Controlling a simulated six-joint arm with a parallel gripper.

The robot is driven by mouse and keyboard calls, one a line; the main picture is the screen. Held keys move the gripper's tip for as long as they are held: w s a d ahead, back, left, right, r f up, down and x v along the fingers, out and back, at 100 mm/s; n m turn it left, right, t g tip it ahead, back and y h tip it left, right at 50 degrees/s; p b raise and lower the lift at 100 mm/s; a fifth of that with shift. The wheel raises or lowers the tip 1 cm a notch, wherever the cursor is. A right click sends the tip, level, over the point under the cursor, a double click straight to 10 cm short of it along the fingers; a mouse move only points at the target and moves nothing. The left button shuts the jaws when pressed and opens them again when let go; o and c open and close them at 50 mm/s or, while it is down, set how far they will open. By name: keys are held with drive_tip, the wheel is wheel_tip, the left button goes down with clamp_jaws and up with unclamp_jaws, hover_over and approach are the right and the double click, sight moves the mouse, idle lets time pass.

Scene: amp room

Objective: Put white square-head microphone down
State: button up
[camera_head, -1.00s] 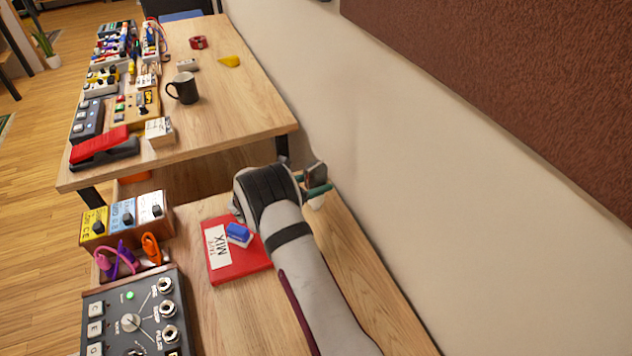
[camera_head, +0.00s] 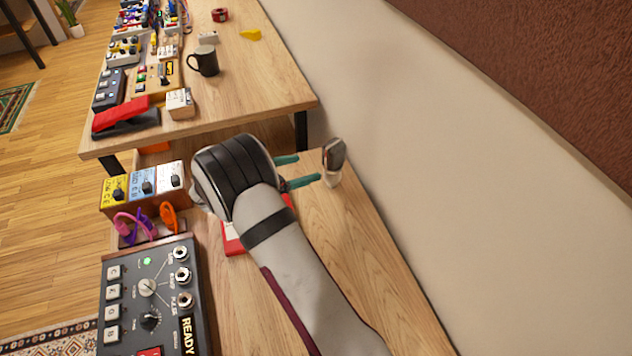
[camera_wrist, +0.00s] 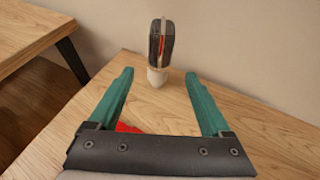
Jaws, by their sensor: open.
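The microphone (camera_head: 333,161) stands upright on the wooden table near the wall, with a dark, flat squarish head on a short white base. It also shows in the wrist view (camera_wrist: 157,77), beyond the fingertips and roughly centred between them. My gripper (camera_head: 309,169) is open and empty, its two green fingers pointing toward the microphone and apart from it. In the wrist view my gripper (camera_wrist: 158,75) has clear table between its fingers.
A red book (camera_head: 232,238) lies mostly hidden under my arm. A box with several coloured pedals (camera_head: 146,187) and a dark control unit (camera_head: 151,299) stand to the left. A second table (camera_head: 255,82) holds a black mug (camera_head: 204,61). The wall (camera_head: 400,160) is close on the right.

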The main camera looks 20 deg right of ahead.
drive_tip(key=s+d+r+m+g+y, duration=0.1)
drive_tip(key=s+r+m+g+y, duration=0.15)
drive_tip(key=s+m, duration=0.35)
drive_tip(key=s+d+r+m+g+y, duration=0.1)
drive_tip(key=s+r+m+g, duration=0.1)
drive_tip(key=s+r+m, duration=0.35)
drive_tip(key=s+d+r+m+g+y, duration=0.1)
drive_tip(key=s+r+m+g, duration=0.15)
drive_tip(key=s, duration=0.55)
drive_tip(key=s+a+m+y, duration=0.5)
drive_tip(key=s+m, duration=0.2)
drive_tip(key=s, duration=0.2)
drive_tip(key=s+a+m+t+y, duration=0.1)
drive_tip(key=s+a+m+y, duration=0.3)
drive_tip(key=s, duration=0.5)
drive_tip(key=a+m, duration=0.2)
drive_tip(key=m, duration=0.1)
drive_tip(key=shift+a+t+y, duration=0.2)
drive_tip(key=shift+t+y, duration=0.1)
drive_tip(key=shift+y, duration=0.05)
